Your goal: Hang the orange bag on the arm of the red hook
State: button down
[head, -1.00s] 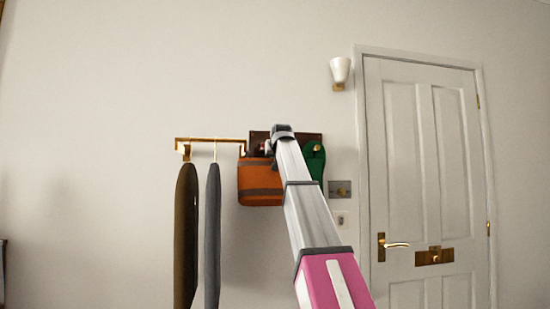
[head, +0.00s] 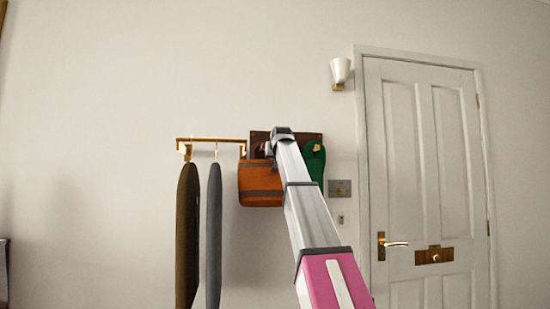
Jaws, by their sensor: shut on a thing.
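The orange bag (head: 260,184), with darker brown bands, hangs tilted in front of the wall, left of my arm. My gripper (head: 268,150) is at the bag's top edge, shut on it; its fingers are small and partly hidden by my arm. A dark reddish-brown board (head: 312,139) is on the wall behind my arm's end. I cannot make out the red hook; my arm and the bag cover part of the board. Whether the bag touches any hook is not visible.
A brass rail (head: 210,140) left of the bag carries an olive garment (head: 187,235) and a grey garment (head: 213,235). A green item (head: 314,165) hangs on the board's right. A wall lamp (head: 340,72) and a white door (head: 425,160) are further right.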

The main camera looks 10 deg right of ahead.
jog(key=shift+w+d, duration=0.1)
jog(key=shift+w, duration=0.85)
jog(key=c, duration=1.2)
grip_release()
jog(key=shift+o, duration=0.2)
jog(key=v, duration=1.2)
jog(key=shift+s+f, duration=0.25)
jog(key=shift+s, duration=0.15)
notch_tip(320, 180, down, 51)
jog(key=w+g, duration=0.2)
jog(key=g, duration=0.4)
jog(key=s+f+g, duration=0.2)
jog(key=s+f, duration=0.4)
jog(key=f, duration=0.6)
jog(key=s+f+g, duration=0.2)
jog(key=s+f, duration=0.3)
jog(key=f, duration=0.6)
jog(key=s+f+g, duration=0.3)
jog(key=s+f, duration=1.3)
jog(key=f, duration=0.1)
jog(key=shift+s+a, duration=0.25)
jog(key=shift+s, duration=0.15)
